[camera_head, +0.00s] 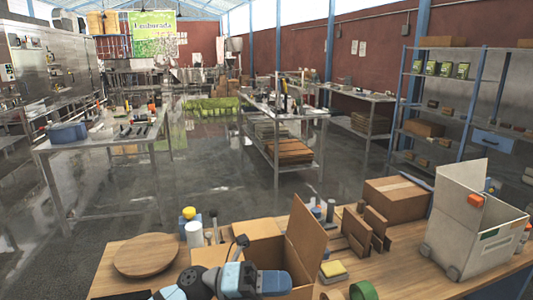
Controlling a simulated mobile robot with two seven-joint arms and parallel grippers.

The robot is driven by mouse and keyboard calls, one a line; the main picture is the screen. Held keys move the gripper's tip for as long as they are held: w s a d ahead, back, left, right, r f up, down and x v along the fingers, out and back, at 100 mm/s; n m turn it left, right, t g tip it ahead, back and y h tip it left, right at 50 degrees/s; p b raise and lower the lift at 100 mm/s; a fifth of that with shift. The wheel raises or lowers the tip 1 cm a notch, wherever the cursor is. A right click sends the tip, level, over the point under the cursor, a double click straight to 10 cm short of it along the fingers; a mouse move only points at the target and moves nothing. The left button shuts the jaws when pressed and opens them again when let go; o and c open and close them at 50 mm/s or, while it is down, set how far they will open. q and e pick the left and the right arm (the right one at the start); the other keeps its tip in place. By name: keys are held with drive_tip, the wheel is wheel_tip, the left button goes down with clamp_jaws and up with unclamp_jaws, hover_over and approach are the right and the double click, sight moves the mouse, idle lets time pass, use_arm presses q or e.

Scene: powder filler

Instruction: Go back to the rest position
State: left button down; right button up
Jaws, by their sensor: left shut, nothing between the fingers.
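My left arm comes in at the bottom, with blue and dark grey links low over the near wooden table (405,268). The arm hides part of the box and the table's front edge. I cannot tell whether the gripper touches the box. My right gripper is not in view.
A round wooden board (146,255), a white cylinder (194,234), a closed carton (397,198) and a white bin (476,225) stand on the near table. A yellow sponge (333,269) and green tape roll (363,290) lie in front. Open floor lies beyond.

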use_arm(q)
drive_tip(key=s+a+f+n+t+y+p, duration=0.1)
drive_tip(key=a+f+n+t+y, duration=0.5)
drive_tip(key=n+t, duration=0.65)
drive_tip(key=s+a+f+n+t+y+p, duration=0.15)
drive_tip(key=a+f+n+t+y, duration=0.45)
drive_tip(key=n, duration=1.1)
drive_tip(key=s+a+f+n+g+y, duration=0.1)
drive_tip(key=s+a+f+n, duration=0.2)
drive_tip(key=s+f, duration=0.2)
drive_tip(key=s+a+f+n+g+y+p, duration=0.1)
drive_tip(key=s+a+f+n+g+y, duration=0.1)
drive_tip(key=s+f, duration=0.3)
drive_tip(key=s+a+f+n+g+y+p, duration=0.1)
drive_tip(key=s+a+f+n, duration=0.3)
drive_tip(key=f, duration=0.5)
drive_tip(key=shift+s+a+n+g+y, duration=0.3)
drive_tip(key=shift+s+n+g+y, duration=0.1)
drive_tip(key=shift+s+g, duration=0.2)
